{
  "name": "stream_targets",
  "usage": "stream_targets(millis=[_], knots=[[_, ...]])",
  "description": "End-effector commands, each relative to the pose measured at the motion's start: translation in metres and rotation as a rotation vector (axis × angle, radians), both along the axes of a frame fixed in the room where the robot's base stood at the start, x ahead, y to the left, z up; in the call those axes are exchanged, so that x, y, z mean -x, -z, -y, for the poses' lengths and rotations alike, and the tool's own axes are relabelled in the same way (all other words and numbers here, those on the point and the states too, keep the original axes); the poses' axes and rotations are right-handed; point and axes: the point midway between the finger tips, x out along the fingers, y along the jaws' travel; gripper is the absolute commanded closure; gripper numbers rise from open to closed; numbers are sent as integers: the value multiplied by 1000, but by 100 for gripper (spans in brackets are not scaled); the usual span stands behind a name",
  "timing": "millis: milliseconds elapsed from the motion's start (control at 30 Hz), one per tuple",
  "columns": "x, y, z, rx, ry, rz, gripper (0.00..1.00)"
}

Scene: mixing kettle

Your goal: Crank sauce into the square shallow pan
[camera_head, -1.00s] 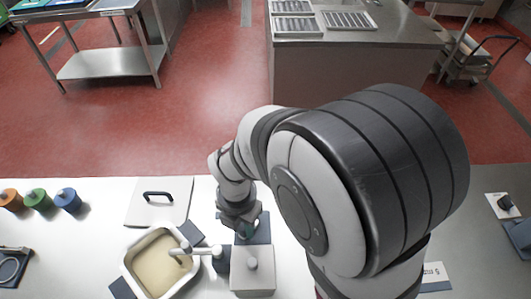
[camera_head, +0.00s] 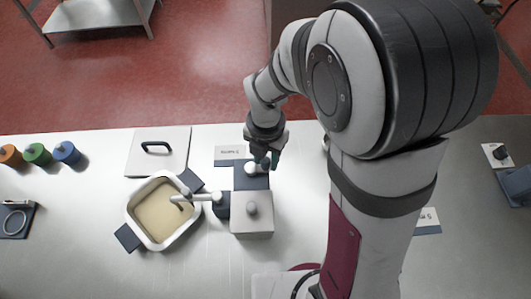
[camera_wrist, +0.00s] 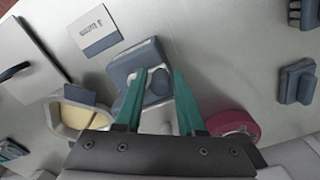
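The square shallow pan (camera_head: 140,232) is white and holds pale yellow sauce (camera_head: 160,212). It stands at the left, turned at an angle, and is partly visible in the wrist view (camera_wrist: 52,122). A pale spout (camera_head: 190,197) reaches over it from the sauce dispenser (camera_head: 252,212), a grey box with a round knob on top. Behind the box is a blue block (camera_head: 244,176). My gripper (camera_head: 270,158) is at the block's back right. In the wrist view its teal fingers (camera_wrist: 159,76) are apart, with a dark round knob (camera_wrist: 158,82) between them in the picture. Contact cannot be told.
A grey lid or plate with a black handle (camera_head: 158,150) lies behind the pan. Orange, green and blue pots (camera_head: 66,152) stand at the far left. A label card (camera_head: 229,153) lies beside my gripper. A dark red round thing (camera_wrist: 232,123) shows in the wrist view.

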Motion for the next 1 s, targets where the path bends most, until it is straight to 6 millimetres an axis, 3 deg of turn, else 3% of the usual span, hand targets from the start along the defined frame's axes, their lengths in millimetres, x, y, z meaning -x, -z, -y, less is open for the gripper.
stream_targets(millis=[67, 367, 800, 1000], knots=[[0, 0, 0, 0, 1, -1, 45], [0, -2, 0, -1, 1, -1, 44], [0, -61, -1, -1, 1, 0, 44], [0, -70, 0, 0, 1, -2, 44]])
